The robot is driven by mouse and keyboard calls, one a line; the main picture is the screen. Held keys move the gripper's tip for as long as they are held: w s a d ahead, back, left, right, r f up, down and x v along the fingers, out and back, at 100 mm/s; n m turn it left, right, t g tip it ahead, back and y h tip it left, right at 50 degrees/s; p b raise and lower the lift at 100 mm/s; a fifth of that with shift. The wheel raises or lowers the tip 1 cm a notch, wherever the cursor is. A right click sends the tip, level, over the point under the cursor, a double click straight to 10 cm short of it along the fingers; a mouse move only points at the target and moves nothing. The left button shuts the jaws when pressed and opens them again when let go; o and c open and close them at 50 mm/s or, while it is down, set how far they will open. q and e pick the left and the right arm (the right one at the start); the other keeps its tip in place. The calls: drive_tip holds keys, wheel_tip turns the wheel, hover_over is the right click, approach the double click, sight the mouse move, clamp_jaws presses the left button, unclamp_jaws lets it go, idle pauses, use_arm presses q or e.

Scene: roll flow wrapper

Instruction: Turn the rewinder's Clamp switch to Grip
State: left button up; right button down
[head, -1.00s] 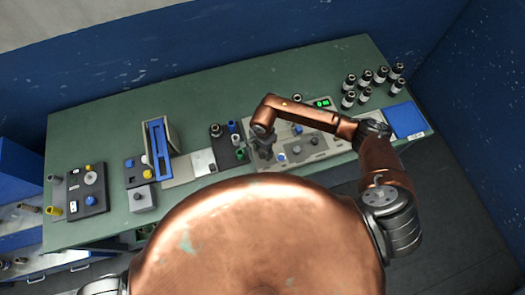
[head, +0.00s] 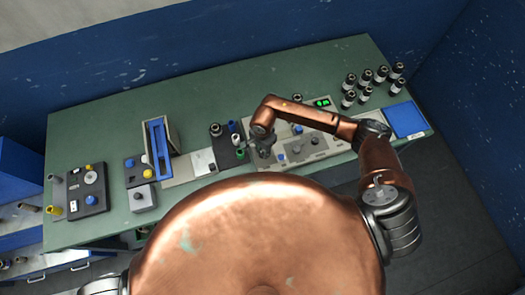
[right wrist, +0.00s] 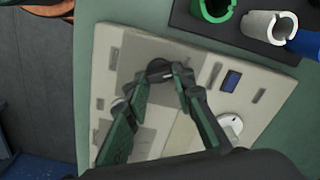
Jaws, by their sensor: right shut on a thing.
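The rewinder is a beige panel (head: 335,147) with knobs and a lit green display (head: 322,102), right of the middle of the table in the head view. My right gripper (head: 264,148) points down at the panel's left end. In the right wrist view its two fingers (right wrist: 167,75) close around a small dark knob (right wrist: 158,67) on a grey plate of the panel. The fingers partly hide the knob, and its pointer and labels cannot be read. My left gripper is out of view.
Green, white and blue rolls (right wrist: 268,25) stand in a dark holder beside the panel. A blue rocker switch (right wrist: 231,81) and a white round knob (right wrist: 229,125) are near the fingers. Several dark bottles (head: 365,84) and a blue pad (head: 405,119) are at the right.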

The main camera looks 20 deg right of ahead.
drive_tip(key=m+b, duration=0.1)
drive_tip(key=m, duration=0.2)
drive_tip(key=shift+f+b, duration=0.1)
drive_tip(key=shift+b, duration=0.3)
drive_tip(key=m+b, duration=0.1)
drive_tip(key=m, duration=0.1)
drive_tip(key=shift+m, duration=0.4)
drive_tip(key=m+b, duration=0.1)
drive_tip(key=m, duration=0.2)
drive_tip(key=shift+s, duration=0.1)
drive_tip(key=shift+m+b, duration=0.45)
drive_tip(key=shift+m, duration=1.15)
drive_tip(key=c, duration=1.6)
unclamp_jaws()
